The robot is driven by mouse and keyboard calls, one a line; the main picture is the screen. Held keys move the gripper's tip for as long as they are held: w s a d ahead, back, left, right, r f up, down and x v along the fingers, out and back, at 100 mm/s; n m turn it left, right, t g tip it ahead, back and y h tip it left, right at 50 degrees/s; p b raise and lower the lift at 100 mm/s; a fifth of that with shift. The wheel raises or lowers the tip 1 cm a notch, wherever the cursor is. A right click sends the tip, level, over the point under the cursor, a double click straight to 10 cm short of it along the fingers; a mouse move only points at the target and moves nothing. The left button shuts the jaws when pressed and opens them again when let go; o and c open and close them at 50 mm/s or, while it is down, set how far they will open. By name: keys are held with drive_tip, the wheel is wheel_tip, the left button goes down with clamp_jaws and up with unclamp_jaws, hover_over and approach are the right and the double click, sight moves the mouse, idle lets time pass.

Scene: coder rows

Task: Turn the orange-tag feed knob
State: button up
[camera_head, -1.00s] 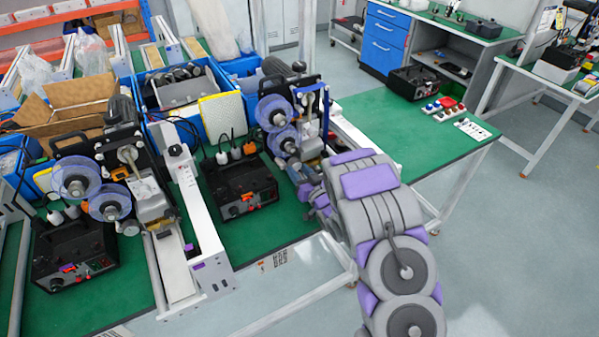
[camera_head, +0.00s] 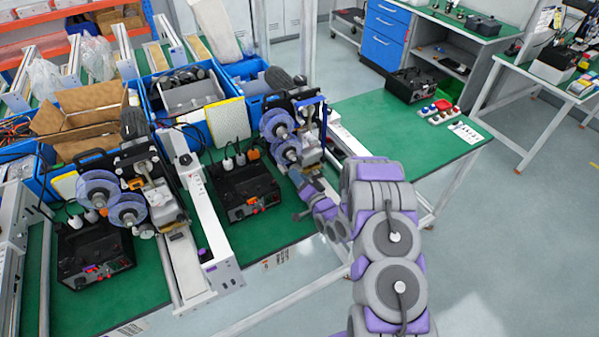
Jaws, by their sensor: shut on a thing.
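My gripper (camera_head: 306,193) is small in view at this coder's lower front. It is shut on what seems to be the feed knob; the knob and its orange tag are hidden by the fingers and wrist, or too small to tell. My wrist bends left from the arm at the right. The left coder (camera_head: 120,195) is of the same kind, with an orange part (camera_head: 135,183) beside its reels.
A black control box (camera_head: 245,190) with red and orange controls sits left of my gripper. A white rail (camera_head: 205,215) divides the coders. Blue bins (camera_head: 195,95) and an open carton (camera_head: 80,120) stand behind. The floor (camera_head: 510,230) at the right is clear.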

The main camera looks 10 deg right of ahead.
drive_tip(key=shift+d+m+p, duration=0.1)
drive_tip(key=shift+m+p, duration=0.6)
drive_tip(key=shift+m, duration=1.3)
drive_tip(key=o, duration=1)
drive_tip(key=shift+d, duration=0.1)
drive_tip(key=shift+o, duration=0.2)
drive_tip(key=v, duration=1.7)
drive_tip(key=shift+p, duration=0.35)
drive_tip(key=shift+s, duration=0.1)
